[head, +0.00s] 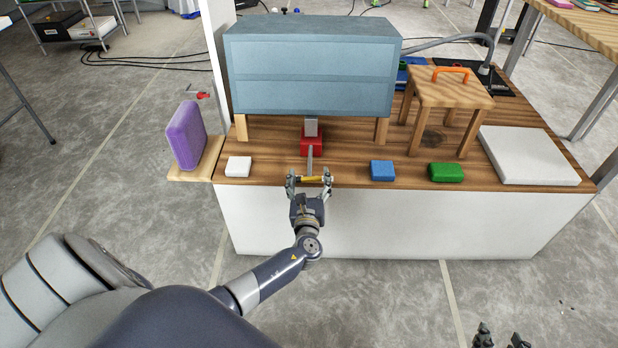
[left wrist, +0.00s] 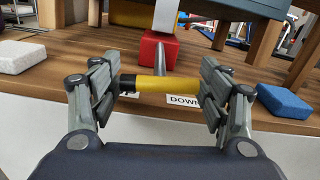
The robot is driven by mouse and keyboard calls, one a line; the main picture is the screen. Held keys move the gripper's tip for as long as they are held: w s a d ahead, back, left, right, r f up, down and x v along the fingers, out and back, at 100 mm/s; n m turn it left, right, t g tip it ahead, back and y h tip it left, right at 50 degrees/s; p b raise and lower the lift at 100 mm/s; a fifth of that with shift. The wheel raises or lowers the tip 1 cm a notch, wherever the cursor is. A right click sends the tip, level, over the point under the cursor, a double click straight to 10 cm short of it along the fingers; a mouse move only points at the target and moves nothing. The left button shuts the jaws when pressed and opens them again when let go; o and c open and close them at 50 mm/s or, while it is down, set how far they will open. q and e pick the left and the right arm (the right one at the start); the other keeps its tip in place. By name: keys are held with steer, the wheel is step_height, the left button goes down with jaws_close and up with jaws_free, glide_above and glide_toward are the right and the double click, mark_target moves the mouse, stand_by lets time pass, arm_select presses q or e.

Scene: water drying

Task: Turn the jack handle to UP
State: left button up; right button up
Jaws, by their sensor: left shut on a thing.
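The jack handle has a yellow grip (head: 313,179) on a grey lever, running out from the red jack (head: 311,145) under the grey-blue cabinet (head: 310,65). In the left wrist view the yellow grip (left wrist: 153,83) lies crosswise between the fingers. My left gripper (head: 309,180) is shut on it, with fingers at its two ends. A DOWN label (left wrist: 183,100) shows on the table edge behind the right finger; another label is mostly hidden by the left finger. My right gripper (head: 501,338) shows only its fingertips at the bottom right, apart and empty.
White (head: 238,167), blue (head: 382,170) and green (head: 446,172) blocks lie along the table's front edge. A wooden stool (head: 450,95) and a white slab (head: 528,155) stand at the right. A purple block (head: 186,135) stands on a ledge at the left.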

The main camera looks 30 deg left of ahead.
arm_select(q)
steer(key=shift+d+f, duration=0.1)
steer(key=shift+d, duration=0.05)
steer(key=o, duration=1.1)
steer(key=shift+w, duration=0.1)
steer(key=shift+s, duration=0.25)
steer(key=v, duration=1.1)
steer(key=shift+s, duration=0.3)
steer(key=shift+d, duration=0.1)
